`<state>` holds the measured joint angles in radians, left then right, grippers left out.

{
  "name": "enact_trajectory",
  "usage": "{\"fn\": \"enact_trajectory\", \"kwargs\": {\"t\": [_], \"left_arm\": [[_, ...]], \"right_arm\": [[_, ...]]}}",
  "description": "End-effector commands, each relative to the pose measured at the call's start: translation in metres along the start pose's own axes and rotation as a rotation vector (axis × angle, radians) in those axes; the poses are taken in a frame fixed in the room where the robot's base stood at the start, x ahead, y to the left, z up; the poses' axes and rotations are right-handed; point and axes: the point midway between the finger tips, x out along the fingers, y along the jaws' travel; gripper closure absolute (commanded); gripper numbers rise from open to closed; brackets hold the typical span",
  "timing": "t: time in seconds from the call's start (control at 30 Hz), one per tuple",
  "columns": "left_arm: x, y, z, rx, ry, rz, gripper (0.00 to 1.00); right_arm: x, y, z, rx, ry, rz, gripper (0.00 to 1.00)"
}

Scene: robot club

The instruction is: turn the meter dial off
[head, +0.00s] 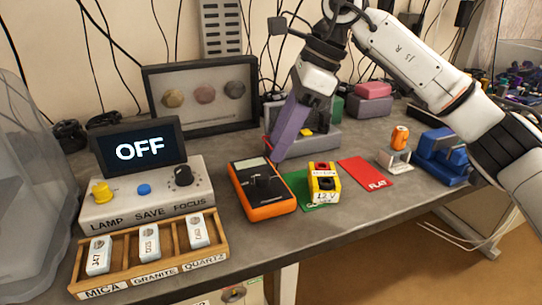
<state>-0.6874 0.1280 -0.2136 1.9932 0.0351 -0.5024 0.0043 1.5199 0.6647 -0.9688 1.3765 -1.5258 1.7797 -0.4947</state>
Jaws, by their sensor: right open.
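The meter (272,210), black with an orange edge, lies on the grey bench near the middle of the head view. Its pale display is at its top, and its black dial (263,186) is on its face; the dial's setting is too small to read. My right gripper (277,156) comes down from above, its purple fingers pointing down just behind and right of the meter's top end. It is open, holds nothing and appears apart from the dial. My left gripper is not in view.
A yellow 12 V block (323,184) stands right of the meter, partly over a green card, with a red FLAT card (365,172) beyond. Left are a lamp control box (145,194) whose screen reads OFF and a wooden sample tray (150,268). A framed display (203,97) stands behind.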

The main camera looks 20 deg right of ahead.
Motion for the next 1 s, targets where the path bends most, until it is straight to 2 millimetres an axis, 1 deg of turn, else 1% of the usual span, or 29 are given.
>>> {"fn": "enact_trajectory", "kwargs": {"t": [0.03, 0.1, 0.23, 0.73, 0.83, 0.9, 0.93, 1.0], "left_arm": [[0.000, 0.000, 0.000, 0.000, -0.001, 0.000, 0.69], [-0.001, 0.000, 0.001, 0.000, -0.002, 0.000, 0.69], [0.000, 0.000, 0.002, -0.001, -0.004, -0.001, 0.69], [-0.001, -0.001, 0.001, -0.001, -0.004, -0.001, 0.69], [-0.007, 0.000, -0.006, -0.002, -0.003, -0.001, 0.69], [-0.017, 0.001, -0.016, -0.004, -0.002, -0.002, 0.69], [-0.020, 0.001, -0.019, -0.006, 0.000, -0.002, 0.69], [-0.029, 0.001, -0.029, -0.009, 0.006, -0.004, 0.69]], "right_arm": [[-0.009, 0.000, 0.001, 0.000, -0.002, -0.002, 0.58], [-0.018, -0.001, 0.000, 0.000, -0.001, -0.002, 0.58], [-0.027, 0.000, 0.000, 0.000, 0.000, -0.001, 0.58], [-0.029, 0.000, 0.000, -0.001, 0.000, 0.000, 0.58], [-0.038, 0.000, 0.004, -0.001, -0.001, 0.000, 0.58], [-0.052, 0.000, 0.010, -0.001, -0.001, -0.001, 0.58], [-0.056, 0.000, 0.011, -0.001, 0.000, 0.000, 0.58], [-0.069, 0.000, 0.017, -0.001, 0.000, 0.000, 0.58]]}}
